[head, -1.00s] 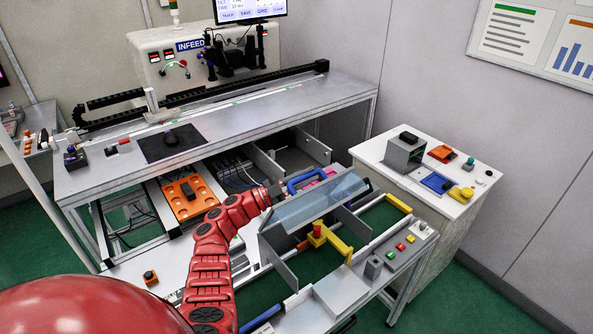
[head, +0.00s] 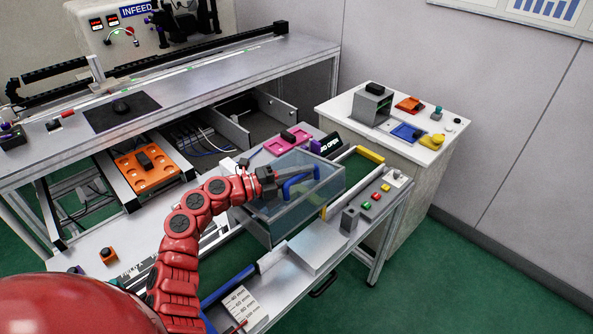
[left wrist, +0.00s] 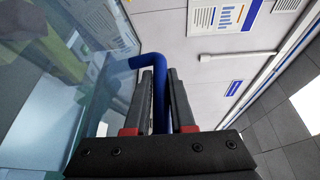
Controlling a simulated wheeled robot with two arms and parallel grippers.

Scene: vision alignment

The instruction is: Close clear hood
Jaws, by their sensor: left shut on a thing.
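The clear hood (head: 318,203) is a see-through bluish box on the front bench, its panels now low over the fixture. A blue bent handle (head: 300,182) is on the hood. My left gripper (head: 287,180) comes from the left and is shut on the handle. In the left wrist view the dark fingers (left wrist: 160,85) sit on both sides of the blue handle bar (left wrist: 160,100), with the clear panel (left wrist: 60,60) at left. Whether the hood's lower edge fully rests on the bench is hard to tell. My right gripper is out of view.
A dark sign ending in "OPEN" (head: 326,144) stands behind the hood beside a pink plate (head: 285,143). Coloured buttons (head: 376,196) are at the bench's right. A white side table (head: 385,130) stands behind right. An orange plate (head: 148,172) lies at left.

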